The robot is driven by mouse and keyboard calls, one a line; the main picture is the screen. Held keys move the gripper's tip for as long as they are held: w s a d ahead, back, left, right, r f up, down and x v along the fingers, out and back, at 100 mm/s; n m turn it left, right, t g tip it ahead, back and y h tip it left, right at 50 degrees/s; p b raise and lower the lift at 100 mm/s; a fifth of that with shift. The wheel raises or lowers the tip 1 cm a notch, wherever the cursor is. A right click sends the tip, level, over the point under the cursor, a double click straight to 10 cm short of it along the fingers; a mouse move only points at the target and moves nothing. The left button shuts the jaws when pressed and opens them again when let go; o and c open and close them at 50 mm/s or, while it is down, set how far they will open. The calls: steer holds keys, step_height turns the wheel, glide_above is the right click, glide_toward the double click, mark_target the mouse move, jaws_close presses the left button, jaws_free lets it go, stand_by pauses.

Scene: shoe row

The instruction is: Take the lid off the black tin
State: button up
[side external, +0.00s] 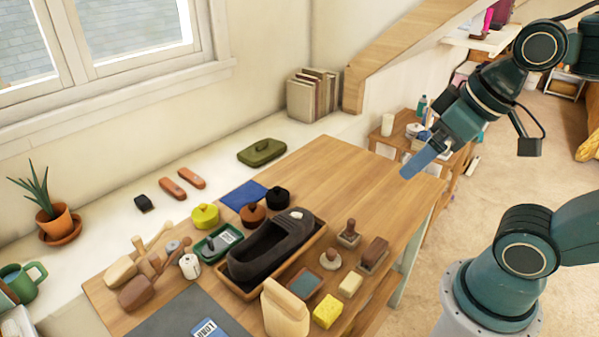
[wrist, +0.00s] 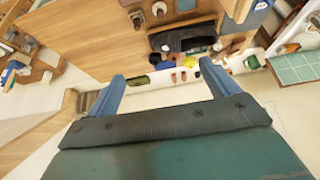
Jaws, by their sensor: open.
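The black tin (side external: 278,198) is small and round with a knobbed lid on top. In the side view it stands near the back edge of the wooden table, behind the dark shoe and right of a brown tin (side external: 253,214). The lid sits on the tin. My gripper (side external: 407,170) is raised over the table's far right end, well away from the tin, its blue fingers pointing down and left. In the wrist view the gripper (wrist: 164,74) shows two spread fingers with nothing between them.
A dark shoe (side external: 270,250) lies in a wooden tray in front of the tins. A blue cloth (side external: 243,195) lies behind them. Brushes and a sponge (side external: 327,311) stand in front. The table's right part (side external: 350,180) is clear.

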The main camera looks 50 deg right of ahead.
steer(key=shift+o, duration=0.2)
steer(key=w+d+f+n+g+y, duration=0.1)
steer(key=w+n, duration=0.2)
steer(key=w, duration=0.8)
steer(key=w+d+f+n+y, duration=0.1)
steer(key=w+d+n, duration=0.1)
steer(key=w, duration=0.8)
steer(key=w+d+f+n, duration=0.2)
steer(key=w+d+f, duration=0.1)
steer(key=w+f, duration=0.45)
steer(key=n+y, duration=0.2)
glide_toward(277, 188)
step_height(277, 188, up, 3)
steer(key=d, duration=0.1)
steer(key=shift+s+d+r, duration=0.1)
steer(key=shift+s+d, duration=0.15)
steer(key=shift+s, duration=0.25)
steer(key=shift+x, duration=4.3)
